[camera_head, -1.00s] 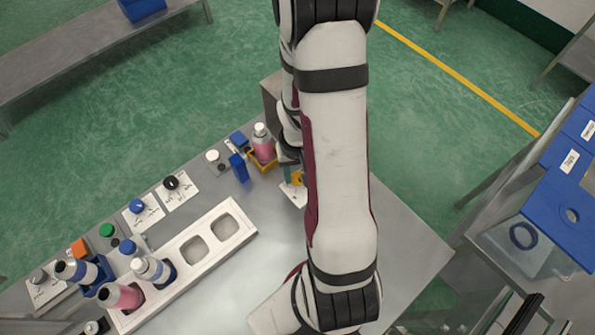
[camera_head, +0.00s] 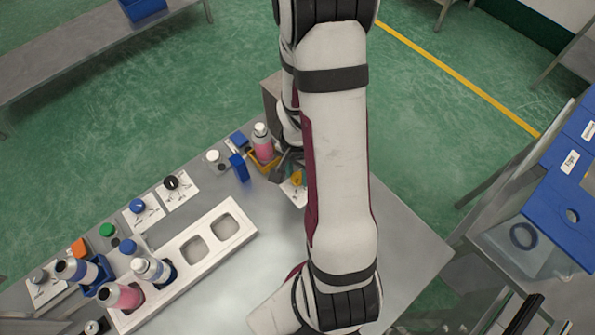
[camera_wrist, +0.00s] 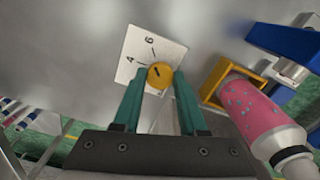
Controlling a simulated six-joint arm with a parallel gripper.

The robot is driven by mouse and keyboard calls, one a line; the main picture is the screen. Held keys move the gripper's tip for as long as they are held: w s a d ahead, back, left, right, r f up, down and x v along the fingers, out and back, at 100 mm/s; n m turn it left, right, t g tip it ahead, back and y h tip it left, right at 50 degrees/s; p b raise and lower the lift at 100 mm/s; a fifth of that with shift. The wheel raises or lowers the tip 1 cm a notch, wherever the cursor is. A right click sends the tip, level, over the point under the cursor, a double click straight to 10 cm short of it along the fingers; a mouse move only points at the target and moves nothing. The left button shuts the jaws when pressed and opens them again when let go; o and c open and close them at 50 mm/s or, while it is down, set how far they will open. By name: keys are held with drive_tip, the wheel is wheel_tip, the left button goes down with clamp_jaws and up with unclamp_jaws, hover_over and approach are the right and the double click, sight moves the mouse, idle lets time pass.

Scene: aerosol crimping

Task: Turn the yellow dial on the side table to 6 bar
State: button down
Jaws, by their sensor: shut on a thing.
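The yellow dial (camera_head: 297,177) sits on a white scale card (camera_head: 292,192) on the side table, partly hidden by my arm in the head view. In the wrist view the dial (camera_wrist: 159,76) lies between my two teal fingertips, and my gripper (camera_wrist: 163,75) is shut on it. The card (camera_wrist: 140,48) shows the numbers 4 and 6 with lines beside the dial. A short dark mark is on the dial's face; I cannot tell exactly which number it points at.
A pink can (camera_head: 262,148) in a yellow holder (camera_wrist: 217,80) stands close beside my gripper, with a blue fixture (camera_head: 238,166) near it. A white tray (camera_head: 245,236), more dials and several cans stand to the left. The tabletop in front is clear.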

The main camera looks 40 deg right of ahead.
drive_tip(key=shift+m, duration=0.4)
drive_tip(key=shift+c, duration=2.3)
unclamp_jaws()
drive_tip(key=shift+r, duration=0.1)
wheel_tip(320, 180, up, 16)
